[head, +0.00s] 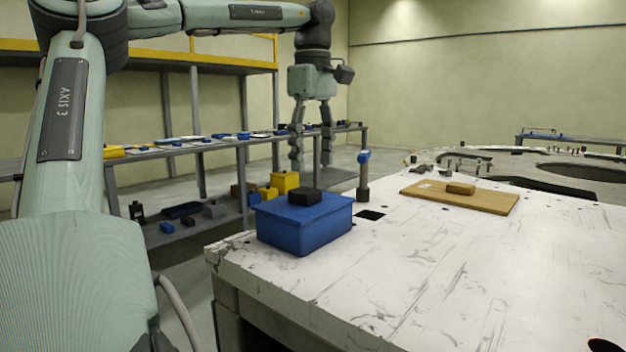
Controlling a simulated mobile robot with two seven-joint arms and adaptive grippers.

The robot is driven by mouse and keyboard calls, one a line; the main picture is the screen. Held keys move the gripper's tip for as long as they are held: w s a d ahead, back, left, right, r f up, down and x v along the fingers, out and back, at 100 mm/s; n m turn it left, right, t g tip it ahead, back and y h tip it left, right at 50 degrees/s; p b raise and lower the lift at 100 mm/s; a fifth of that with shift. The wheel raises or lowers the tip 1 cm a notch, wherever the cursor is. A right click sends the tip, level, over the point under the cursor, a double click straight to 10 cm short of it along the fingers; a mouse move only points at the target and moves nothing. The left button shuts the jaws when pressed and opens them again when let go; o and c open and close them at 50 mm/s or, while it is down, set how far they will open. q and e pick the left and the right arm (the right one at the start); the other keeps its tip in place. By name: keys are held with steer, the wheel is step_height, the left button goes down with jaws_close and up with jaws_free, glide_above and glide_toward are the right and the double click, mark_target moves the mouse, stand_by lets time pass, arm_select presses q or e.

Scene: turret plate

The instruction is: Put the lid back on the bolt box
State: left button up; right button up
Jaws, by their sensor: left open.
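The blue bolt box (302,235) stands on the worn white table top, near its left edge. A blue lid (275,208) lies over the top of the box, with a black block-like handle (305,196) on it. The lid looks about level; I cannot tell whether it is fully seated. The inside of the box is hidden. My left gripper (311,163) points down with its fingers spread, open and empty. Its fingertips appear above the handle in the picture, apart from it. My right gripper is not in view.
A grey post with a blue top (364,176) stands just right of the box, by a dark square hole (369,215). A wooden board (485,200) carries a small brown block (460,188). Shelves with parts stand behind.

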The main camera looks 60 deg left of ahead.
mark_target(312, 192)
arm_select(q)
step_height(312, 192, up, 7)
steer(key=shift+f, duration=0.15)
stand_by(0.7)
